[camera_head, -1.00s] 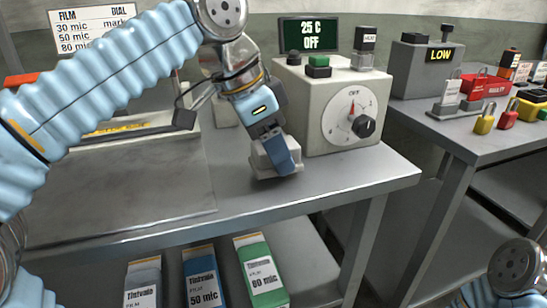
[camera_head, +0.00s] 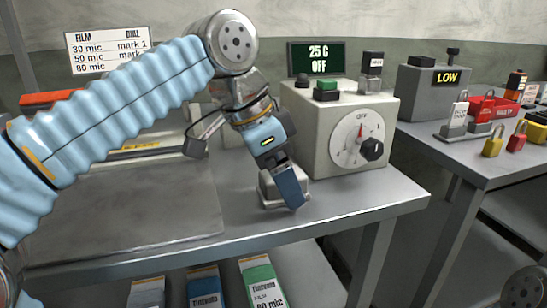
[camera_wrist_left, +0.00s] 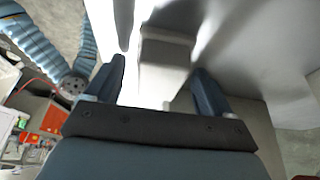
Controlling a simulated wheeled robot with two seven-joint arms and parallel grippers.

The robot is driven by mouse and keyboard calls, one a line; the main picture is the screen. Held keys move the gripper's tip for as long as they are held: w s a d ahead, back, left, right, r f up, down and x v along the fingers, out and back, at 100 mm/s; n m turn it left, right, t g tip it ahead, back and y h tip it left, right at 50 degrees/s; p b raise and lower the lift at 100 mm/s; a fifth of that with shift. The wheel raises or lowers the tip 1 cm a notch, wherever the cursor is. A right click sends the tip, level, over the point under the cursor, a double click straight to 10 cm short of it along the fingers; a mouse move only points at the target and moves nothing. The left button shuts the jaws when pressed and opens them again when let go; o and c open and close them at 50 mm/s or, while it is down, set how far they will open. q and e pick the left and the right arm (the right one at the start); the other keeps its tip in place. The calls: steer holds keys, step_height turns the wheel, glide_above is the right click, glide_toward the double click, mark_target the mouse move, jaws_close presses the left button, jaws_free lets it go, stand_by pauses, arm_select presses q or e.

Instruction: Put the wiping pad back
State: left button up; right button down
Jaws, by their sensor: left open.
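My left gripper (camera_head: 284,188) is low over the grey bench top, just left of the control box. A pale grey-white block (camera_head: 266,187) stands at its fingers on the bench, partly hidden by the near finger. In the left wrist view the block (camera_wrist_left: 166,62) lies between the two spread fingers of the left gripper (camera_wrist_left: 160,72). The jaws are open, and I cannot tell whether a finger touches it. I cannot tell whether this block is the wiping pad or its holder. My right gripper is out of view.
The control box (camera_head: 322,150) with a dial (camera_head: 357,140) stands close right of the gripper. A display (camera_head: 317,59) reads 25 C OFF. Film boxes (camera_head: 262,283) sit below the bench. A second table (camera_head: 450,150) holds padlocks. A flat plate (camera_head: 130,215) covers the left bench.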

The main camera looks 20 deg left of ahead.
arm_select(q)
steer(key=p+v, duration=0.3)
steer(key=v, duration=0.9)
steer(key=shift+f, duration=0.1)
